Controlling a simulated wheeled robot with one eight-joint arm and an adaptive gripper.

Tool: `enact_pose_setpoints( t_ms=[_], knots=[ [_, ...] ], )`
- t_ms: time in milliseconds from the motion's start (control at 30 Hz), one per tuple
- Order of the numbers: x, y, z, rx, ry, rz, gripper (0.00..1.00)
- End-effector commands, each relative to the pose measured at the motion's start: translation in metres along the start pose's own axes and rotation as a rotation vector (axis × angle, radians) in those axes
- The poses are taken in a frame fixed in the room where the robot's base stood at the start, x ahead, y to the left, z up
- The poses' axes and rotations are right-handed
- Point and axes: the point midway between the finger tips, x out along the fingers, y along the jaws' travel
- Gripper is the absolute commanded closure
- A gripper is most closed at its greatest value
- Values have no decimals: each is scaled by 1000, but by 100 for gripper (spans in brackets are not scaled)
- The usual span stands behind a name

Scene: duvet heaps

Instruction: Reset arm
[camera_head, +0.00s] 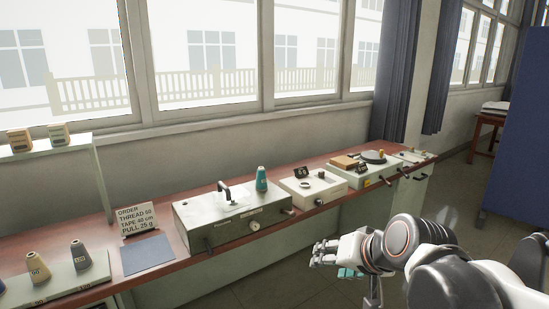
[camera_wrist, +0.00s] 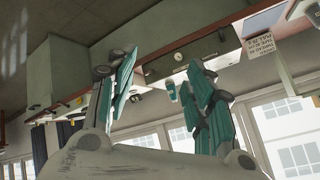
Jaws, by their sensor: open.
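My gripper (camera_head: 331,261) is at the lower right of the head view, in front of the bench and apart from it. In the wrist view my gripper (camera_wrist: 160,78) shows its two teal-padded fingers spread wide, with nothing held between them. The wrist picture is upside down, with the bench and windows seen past the fingers. My arm reaches in from the lower right corner of the head view.
A long bench (camera_head: 163,194) runs under the windows. On it are a grey machine box (camera_head: 215,222), a teal thread cone (camera_head: 261,179), a white device (camera_head: 313,187), an order card (camera_head: 135,219), a blue mat (camera_head: 147,254) and cones on a stand (camera_head: 62,287). Floor shows beyond my arm.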

Motion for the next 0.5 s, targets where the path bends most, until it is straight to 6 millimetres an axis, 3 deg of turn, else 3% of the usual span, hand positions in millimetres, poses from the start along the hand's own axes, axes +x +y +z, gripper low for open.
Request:
enact_pose_setpoints(
  t_ms=[200,500],
  knots=[
    [-46,42,52,-150,-38,142,52],
    [-81,84,96,-281,-79,278,52]
  ],
)
